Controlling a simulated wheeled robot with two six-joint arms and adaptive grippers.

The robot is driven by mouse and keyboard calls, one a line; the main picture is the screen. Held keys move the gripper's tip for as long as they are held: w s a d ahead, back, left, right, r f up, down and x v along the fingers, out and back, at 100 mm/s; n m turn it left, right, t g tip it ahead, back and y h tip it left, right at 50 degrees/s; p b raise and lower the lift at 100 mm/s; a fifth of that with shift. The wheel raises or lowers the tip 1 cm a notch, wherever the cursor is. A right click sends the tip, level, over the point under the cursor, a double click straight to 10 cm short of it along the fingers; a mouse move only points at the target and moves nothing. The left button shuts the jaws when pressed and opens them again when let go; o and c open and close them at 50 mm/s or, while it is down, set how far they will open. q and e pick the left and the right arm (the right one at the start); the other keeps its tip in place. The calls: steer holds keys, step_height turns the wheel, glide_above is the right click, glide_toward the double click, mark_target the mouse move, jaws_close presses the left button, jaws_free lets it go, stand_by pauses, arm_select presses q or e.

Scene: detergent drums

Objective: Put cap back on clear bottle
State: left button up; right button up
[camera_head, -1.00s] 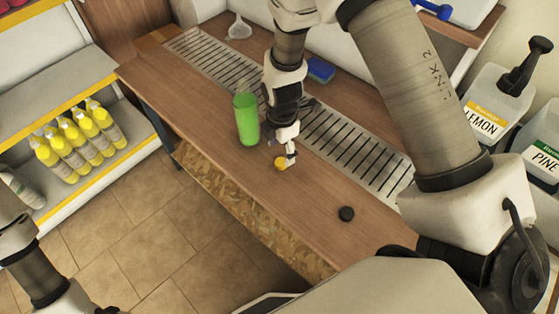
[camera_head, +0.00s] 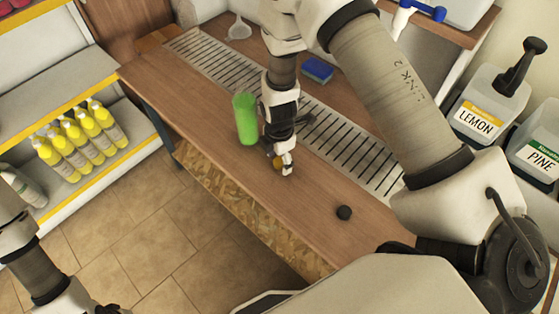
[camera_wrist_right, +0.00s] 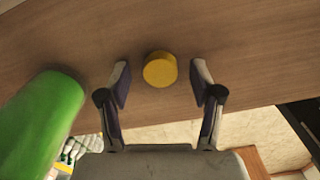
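A green bottle (camera_head: 246,120) stands upright on the wooden bench, its top seemingly uncapped. It also shows at the left of the right wrist view (camera_wrist_right: 42,122). A round yellow cap (camera_wrist_right: 160,69) lies on the bench to the right of the bottle; in the head view the cap (camera_head: 278,162) is partly hidden by my right gripper (camera_head: 286,167). In the right wrist view my right gripper (camera_wrist_right: 161,88) is open, with the cap between and slightly beyond its fingertips, touching neither finger. My left arm shows at the lower left of the head view; its fingers are out of view.
A small black round object (camera_head: 344,213) lies farther right on the bench (camera_head: 310,203). A slotted metal drain grate (camera_head: 350,150) runs along the back, with a blue sponge (camera_head: 317,70) behind it. The Lemon jug (camera_head: 480,115) and Pine jug (camera_head: 540,150) stand at the right.

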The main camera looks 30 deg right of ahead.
steer(key=c, duration=0.6)
steer(key=shift+c, duration=0.2)
steer(key=shift+r, duration=0.1)
